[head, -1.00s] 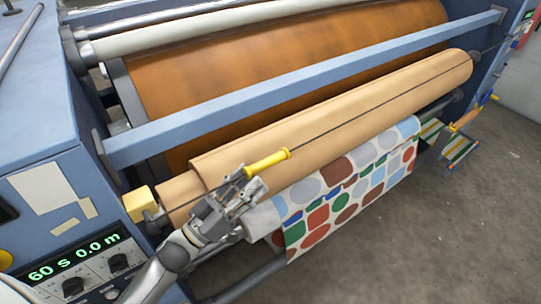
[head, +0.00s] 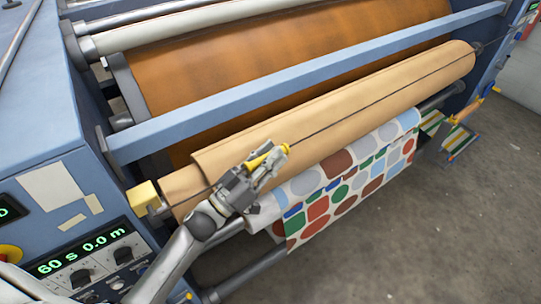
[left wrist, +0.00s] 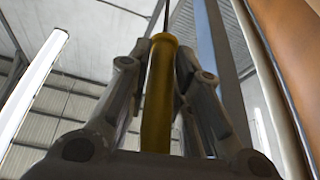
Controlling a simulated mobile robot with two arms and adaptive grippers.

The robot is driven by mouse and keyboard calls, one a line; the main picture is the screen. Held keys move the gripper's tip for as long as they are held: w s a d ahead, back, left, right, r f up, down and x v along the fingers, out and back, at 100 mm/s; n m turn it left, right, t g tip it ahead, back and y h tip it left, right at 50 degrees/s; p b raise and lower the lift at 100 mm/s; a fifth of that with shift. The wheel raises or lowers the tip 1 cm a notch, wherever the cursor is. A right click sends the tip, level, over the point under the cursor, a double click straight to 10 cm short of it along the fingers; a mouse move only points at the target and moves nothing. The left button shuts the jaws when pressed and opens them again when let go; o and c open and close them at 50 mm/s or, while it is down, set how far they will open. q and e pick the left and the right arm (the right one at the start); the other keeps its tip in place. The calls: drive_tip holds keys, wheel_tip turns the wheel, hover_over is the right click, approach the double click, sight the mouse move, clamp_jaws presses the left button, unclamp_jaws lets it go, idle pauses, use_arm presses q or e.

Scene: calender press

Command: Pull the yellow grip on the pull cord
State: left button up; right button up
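The yellow grip (head: 268,157) sits on a dark pull cord (head: 350,112) that runs slantwise in front of the tan roll. My left gripper (head: 264,164) is at the grip with its fingers on either side, and it hides part of the grip in the head view. In the left wrist view the grip (left wrist: 159,95) stands between the two fingers of my left gripper (left wrist: 160,60), with narrow gaps beside it, so the fingers look open around it. The grip's near end is hidden by the gripper body. My right gripper is not in view.
The tan roll (head: 420,82) and a blue crossbar (head: 300,87) lie behind the cord. Patterned fabric (head: 345,190) hangs below the gripper. A control panel (head: 95,262) is at the lower left. Open floor (head: 450,240) lies at the right.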

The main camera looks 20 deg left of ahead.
use_arm(q)
clamp_jaws()
drive_tip(key=s+d, duration=0.1)
drive_tip(key=s+d+p, duration=0.1)
drive_tip(key=d, duration=0.1)
drive_tip(key=shift+s+d, duration=0.25)
drive_tip(key=shift+s, duration=0.1)
drive_tip(key=shift+o, duration=0.9)
unclamp_jaws()
drive_tip(key=shift+f, duration=0.15)
drive_tip(key=o, duration=0.4)
drive_tip(key=v, duration=1.2)
